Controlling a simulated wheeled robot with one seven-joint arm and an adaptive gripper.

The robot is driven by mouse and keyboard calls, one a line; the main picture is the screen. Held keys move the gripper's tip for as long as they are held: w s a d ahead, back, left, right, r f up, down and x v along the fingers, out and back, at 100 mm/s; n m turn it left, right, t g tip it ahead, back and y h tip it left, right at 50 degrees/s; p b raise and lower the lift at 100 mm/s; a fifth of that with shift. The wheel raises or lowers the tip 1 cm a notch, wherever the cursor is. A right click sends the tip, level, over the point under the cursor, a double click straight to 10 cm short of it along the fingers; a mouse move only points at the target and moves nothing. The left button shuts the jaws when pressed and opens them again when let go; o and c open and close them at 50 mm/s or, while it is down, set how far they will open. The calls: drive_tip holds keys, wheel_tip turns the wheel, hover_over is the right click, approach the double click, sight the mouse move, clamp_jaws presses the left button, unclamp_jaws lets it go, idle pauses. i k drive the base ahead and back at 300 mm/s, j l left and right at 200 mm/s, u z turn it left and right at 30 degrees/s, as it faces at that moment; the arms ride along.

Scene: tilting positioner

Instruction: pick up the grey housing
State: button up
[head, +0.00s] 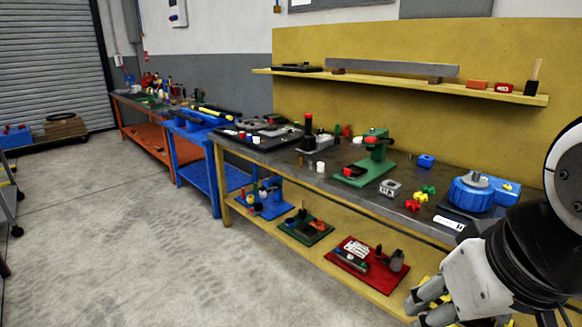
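A small grey metal block with an opening in it, which looks like the grey housing (390,188), sits on the grey top of the yellow workbench, near its front edge. It stands between a green press and a blue round positioner (474,194). A grey piece also shows on top of the positioner. My gripper (416,310) is at the bottom right, in front of the bench and well apart from the block. Nothing shows held in it.
Red and yellow-green knobs (420,197) lie right of the block. A green press (373,160) stands left of it, and a blue block (426,160) lies behind. The lower shelf holds red, green and blue trays. A wall shelf (400,82) hangs above.

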sight(390, 189)
drive_tip(key=i+l, duration=0.2)
drive_tip(key=i, duration=0.3)
drive_tip(key=i+l, duration=0.25)
drive_tip(key=i, duration=0.3)
drive_tip(key=i+l+u, duration=0.1)
drive_tip(key=i, duration=0.45)
drive_tip(key=i+l, duration=0.35)
drive_tip(key=i, duration=0.15)
